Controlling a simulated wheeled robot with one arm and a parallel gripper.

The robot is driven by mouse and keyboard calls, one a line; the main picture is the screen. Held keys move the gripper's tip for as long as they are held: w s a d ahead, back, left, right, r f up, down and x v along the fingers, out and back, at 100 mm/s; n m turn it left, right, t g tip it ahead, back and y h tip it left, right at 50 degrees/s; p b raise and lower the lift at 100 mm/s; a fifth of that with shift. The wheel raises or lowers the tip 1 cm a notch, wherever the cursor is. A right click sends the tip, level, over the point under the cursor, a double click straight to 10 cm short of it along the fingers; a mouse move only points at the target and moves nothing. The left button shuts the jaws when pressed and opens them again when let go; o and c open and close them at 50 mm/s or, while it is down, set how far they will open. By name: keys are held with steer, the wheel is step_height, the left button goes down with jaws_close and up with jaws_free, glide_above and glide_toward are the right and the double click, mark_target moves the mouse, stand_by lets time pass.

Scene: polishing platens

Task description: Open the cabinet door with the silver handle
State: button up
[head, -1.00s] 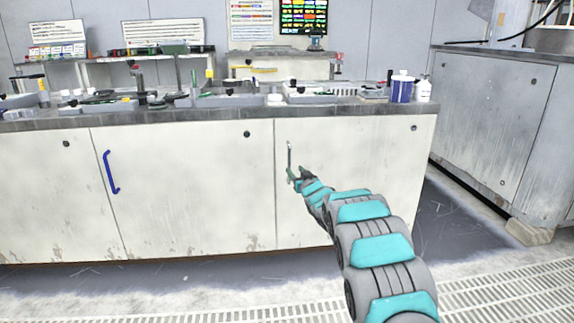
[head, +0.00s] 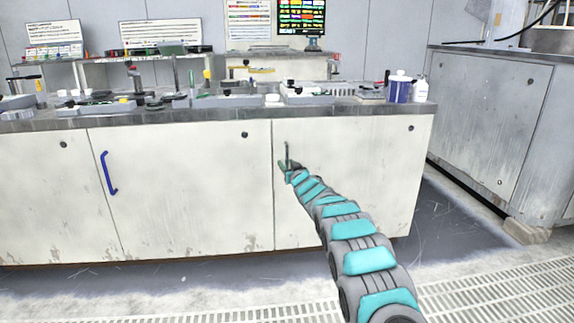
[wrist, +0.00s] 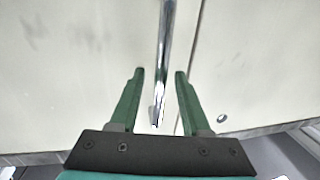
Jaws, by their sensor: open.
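The silver handle (head: 287,152) is a thin upright bar on the right cabinet door (head: 350,185), near that door's left edge. In the wrist view the silver handle (wrist: 165,60) runs down from the top edge and its end lies between the two green fingers of my gripper (wrist: 158,73). The fingers are apart, with a gap on both sides of the bar. In the head view my gripper (head: 284,170) is at the lower part of the handle, which it partly hides. The door is shut.
A blue handle (head: 109,173) is on the door to the left (head: 180,190). The worktop (head: 230,112) above carries trays, a blue-and-white tub (head: 398,90) and a white bottle (head: 421,91). A grey cabinet (head: 490,120) stands at the right. The floor in front is clear.

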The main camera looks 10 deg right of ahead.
steer(key=shift+w, duration=0.1)
steer(key=shift+c, duration=0.4)
jaws_close()
stand_by(1.1)
